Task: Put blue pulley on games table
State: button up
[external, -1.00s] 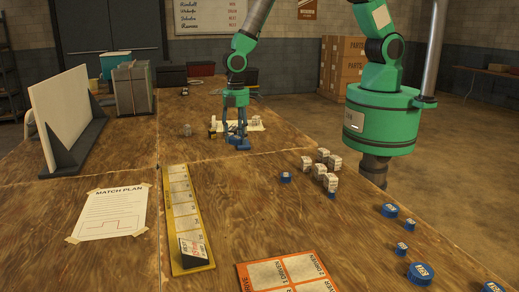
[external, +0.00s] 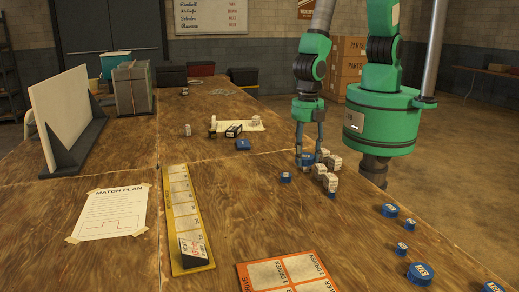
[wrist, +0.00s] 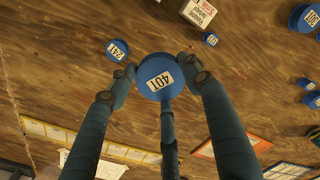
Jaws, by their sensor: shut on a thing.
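My gripper (external: 308,158) is low over the right-middle of the large wooden table (external: 110,265) in the external view. In the wrist view, my gripper (wrist: 161,80) is shut on a blue pulley (wrist: 158,72) labelled 40T. The held blue pulley (external: 308,160) shows small between the fingertips in the external view; I cannot tell whether it touches the table. Another blue pulley (wrist: 117,50), labelled 24T, is close beside the left finger. A further blue pulley (external: 243,145) lies left of my gripper. No label marks which table is the games table.
White labelled blocks (external: 328,182) crowd the gripper's right side. A small blue pulley (external: 285,177) lies just in front. Several blue pulleys line the right edge. A yellow strip (external: 203,249) and an orange card (external: 245,281) lie nearer. The table's middle is mostly clear.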

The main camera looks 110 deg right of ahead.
jog(key=s+a+n, duration=0.3)
jog(key=s+a, duration=0.3)
jog(key=s, duration=0.4)
jog(key=s+a+n, duration=0.1)
jog(key=s, duration=0.2)
jog(key=s+a+n, duration=0.1)
jog(key=s, duration=0.2)
jog(key=s+a+n, duration=0.1)
jog(key=s, duration=0.2)
jog(key=shift+s+f, duration=0.1)
jog(key=shift+s, duration=0.05)
jog(key=shift+n, duration=0.3)
jog(key=shift+s+f, duration=0.2)
jog(key=shift+f, duration=2.3)
jog(key=shift+w+a, duration=0.1)
jog(key=shift+a, duration=0.05)
jog(key=b, duration=0.1)
send_over(358, 217)
jog(key=shift+w+f, duration=0.15)
jog(key=shift+f, duration=0.65)
